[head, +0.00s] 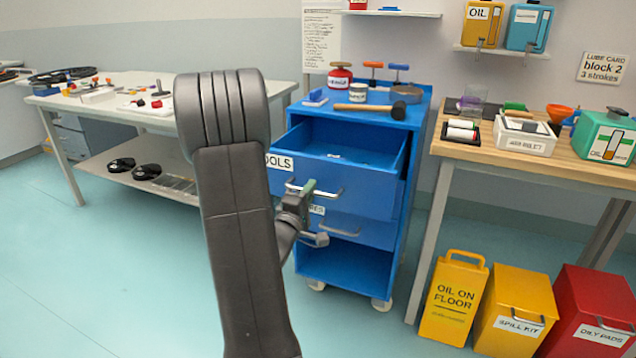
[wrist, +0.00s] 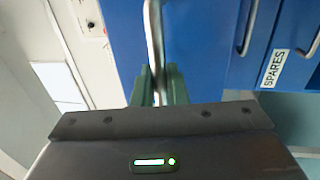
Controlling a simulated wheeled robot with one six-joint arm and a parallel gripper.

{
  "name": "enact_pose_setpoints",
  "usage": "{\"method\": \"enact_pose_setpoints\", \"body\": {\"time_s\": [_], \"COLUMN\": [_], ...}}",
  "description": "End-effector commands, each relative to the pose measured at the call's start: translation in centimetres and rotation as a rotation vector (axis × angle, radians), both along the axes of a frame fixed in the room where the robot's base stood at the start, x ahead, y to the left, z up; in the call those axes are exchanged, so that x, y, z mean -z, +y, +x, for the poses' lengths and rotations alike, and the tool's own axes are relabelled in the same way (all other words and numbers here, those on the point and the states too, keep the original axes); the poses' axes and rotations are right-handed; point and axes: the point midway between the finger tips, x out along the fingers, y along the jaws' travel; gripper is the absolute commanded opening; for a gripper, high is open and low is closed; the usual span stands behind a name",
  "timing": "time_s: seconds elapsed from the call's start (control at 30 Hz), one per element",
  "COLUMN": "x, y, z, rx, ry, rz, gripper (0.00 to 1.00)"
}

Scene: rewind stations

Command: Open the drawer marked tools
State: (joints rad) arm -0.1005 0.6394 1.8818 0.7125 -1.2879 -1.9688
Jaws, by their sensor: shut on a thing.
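The drawer marked tools (head: 340,187) is the top drawer of the blue cabinet (head: 413,160). It stands pulled out, and its open inside shows from above with a small light item in it. My arm covers part of its label, leaving "OLS" readable. My gripper (head: 308,187) is at the left part of its silver handle (head: 328,194). In the wrist view my gripper's green fingers (wrist: 158,88) are on either side of the handle bar (wrist: 153,40) and shut on it.
A lower drawer (head: 365,230) marked spares in the wrist view (wrist: 272,68) is below. A mallet (head: 375,108) and tins lie on the cabinet top. A wooden bench (head: 560,160) stands right, with a yellow floor sign (head: 452,300) and bins below. Floor at left is clear.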

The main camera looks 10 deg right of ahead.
Motion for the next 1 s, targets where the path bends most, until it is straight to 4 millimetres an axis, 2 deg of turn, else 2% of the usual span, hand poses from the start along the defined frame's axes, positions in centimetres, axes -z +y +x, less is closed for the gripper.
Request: {"method": "enact_pose_setpoints", "body": {"time_s": [0.2,0.4,0.87,0.9,1.0], "x": [0.1,0.1,0.1,0.1,0.1], "y": [2.3,3.2,3.4,3.4,3.4], "z": [-3.2,-4.6,-5.1,-5.1,-5.1], "rx": [-0.004,-0.002,0.0,0.0,0.0], "ry": [0.003,0.003,0.001,0.002,0.001], "rz": [0.0,0.001,0.001,0.001,0.001], "gripper": [0.0,0.0,0.0,0.14,0.3]}}
